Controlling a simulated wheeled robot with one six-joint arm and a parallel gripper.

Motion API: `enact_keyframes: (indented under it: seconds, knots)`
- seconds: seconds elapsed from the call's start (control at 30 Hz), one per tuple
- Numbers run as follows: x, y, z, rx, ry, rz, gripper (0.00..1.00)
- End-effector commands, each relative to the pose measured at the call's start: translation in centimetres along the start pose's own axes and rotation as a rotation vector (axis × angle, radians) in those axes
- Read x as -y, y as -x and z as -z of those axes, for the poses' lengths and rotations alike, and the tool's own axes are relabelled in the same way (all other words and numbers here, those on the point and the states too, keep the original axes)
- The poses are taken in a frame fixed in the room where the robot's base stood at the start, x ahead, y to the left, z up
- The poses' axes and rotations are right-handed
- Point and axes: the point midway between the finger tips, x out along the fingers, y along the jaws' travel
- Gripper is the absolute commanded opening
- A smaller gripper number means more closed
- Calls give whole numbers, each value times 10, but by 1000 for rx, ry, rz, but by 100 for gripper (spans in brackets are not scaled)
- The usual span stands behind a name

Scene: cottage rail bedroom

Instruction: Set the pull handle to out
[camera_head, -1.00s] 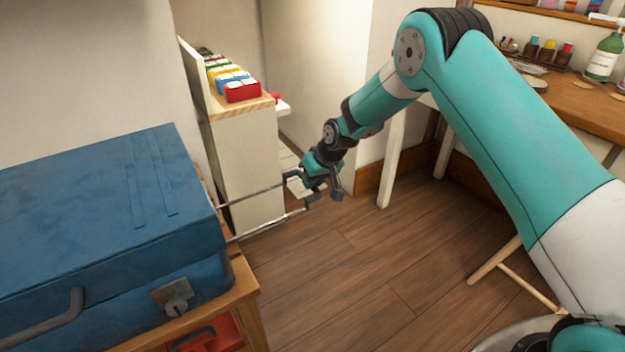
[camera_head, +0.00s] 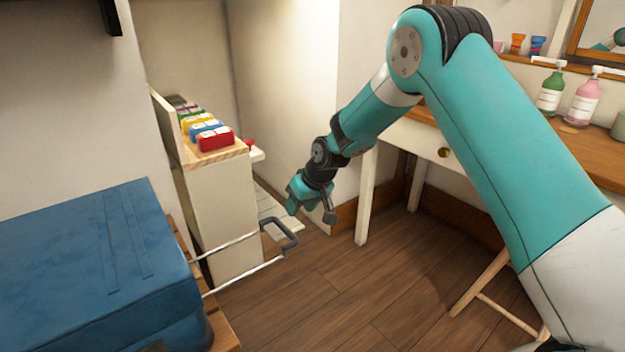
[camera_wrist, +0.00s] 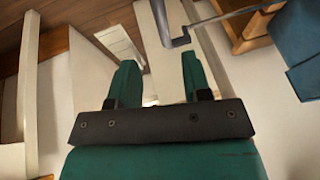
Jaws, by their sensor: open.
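The pull handle (camera_head: 291,236) is a dark grip on two thin metal rods that stick out from the right side of the blue suitcase (camera_head: 95,260). The rods are extended well clear of the case. In the wrist view, part of the handle (camera_wrist: 180,42) shows beyond the fingertips, with a rod running off to the upper right. My gripper (camera_head: 312,212) is just beyond and right of the handle, apart from it in the head view. In the wrist view my gripper (camera_wrist: 160,72) has its two teal fingers spread, with nothing held between them.
A pale narrow cabinet (camera_head: 222,215) with a row of coloured boxes (camera_head: 205,130) stands behind the rods. A white desk (camera_head: 366,190) with bottles stands at the right. The wooden floor (camera_head: 350,285) in front is clear.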

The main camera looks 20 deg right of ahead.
Motion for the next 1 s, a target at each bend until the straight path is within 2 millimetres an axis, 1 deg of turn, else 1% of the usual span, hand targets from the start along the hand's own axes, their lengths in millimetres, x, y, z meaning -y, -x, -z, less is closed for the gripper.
enact_keyframes:
  seconds: [0.03,0.2,0.3,0.4,0.53,0.93,1.0]
  knots:
    - [0,18,2,-3,-2,-1,44]
    - [-1,54,1,-2,-2,-2,44]
    - [-1,69,1,-2,-2,-2,44]
    - [-1,79,1,-1,-2,-2,44]
    - [-1,84,1,0,-1,-1,44]
    - [-1,84,0,0,-1,-1,44]
    - [1,87,0,1,1,1,44]
